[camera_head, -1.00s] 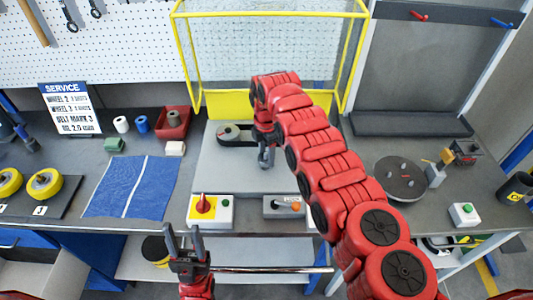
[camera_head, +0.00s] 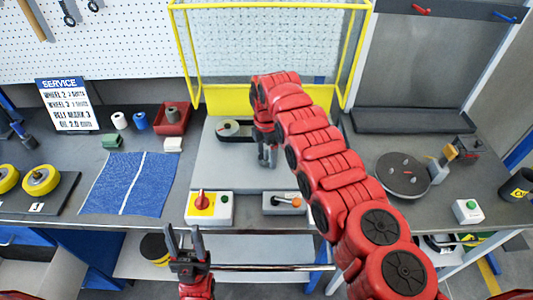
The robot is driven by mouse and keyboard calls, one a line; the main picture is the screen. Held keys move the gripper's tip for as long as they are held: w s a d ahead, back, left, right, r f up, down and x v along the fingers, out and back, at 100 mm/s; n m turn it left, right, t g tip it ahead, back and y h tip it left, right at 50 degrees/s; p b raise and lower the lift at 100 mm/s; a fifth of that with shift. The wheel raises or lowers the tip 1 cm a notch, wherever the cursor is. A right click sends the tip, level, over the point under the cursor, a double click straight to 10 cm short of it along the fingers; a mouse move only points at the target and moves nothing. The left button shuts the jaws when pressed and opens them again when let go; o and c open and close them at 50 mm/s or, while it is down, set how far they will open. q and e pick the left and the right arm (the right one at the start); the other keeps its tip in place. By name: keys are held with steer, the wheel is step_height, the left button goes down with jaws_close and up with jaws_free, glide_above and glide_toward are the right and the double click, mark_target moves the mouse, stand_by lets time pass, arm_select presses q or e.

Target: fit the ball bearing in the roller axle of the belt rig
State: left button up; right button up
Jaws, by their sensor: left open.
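The belt rig (camera_head: 225,165) is a grey plate on the bench, with a black belt loop around a pale roller (camera_head: 229,128) at its left end. The belt's right end is hidden behind my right gripper (camera_head: 267,163). That gripper points down over the rig, at the end of the long red arm. Its fingers are small and dark, so I cannot tell whether they are open or what they hold. My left gripper (camera_head: 184,232) is open and empty, fingers up, in front of the bench edge. I cannot make out the ball bearing or the roller axle's end.
A yellow frame guard (camera_head: 187,45) stands behind the rig. A red-knob switch box (camera_head: 210,207) and a lever box (camera_head: 284,203) sit at its front. A blue mat (camera_head: 128,183) and a red bin (camera_head: 172,118) lie left; a dark round turntable (camera_head: 403,175) stands right.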

steer(key=shift+r, duration=0.1)
step_height(320, 180, up, 8)
steer(key=shift+a+r+b, duration=0.15)
steer(key=shift+r+b, duration=0.1)
steer(key=shift+b, duration=0.85)
step_height(320, 180, up, 9)
steer(key=p, duration=0.7)
steer(key=shift+f+p, duration=0.15)
steer(key=shift+p, duration=0.25)
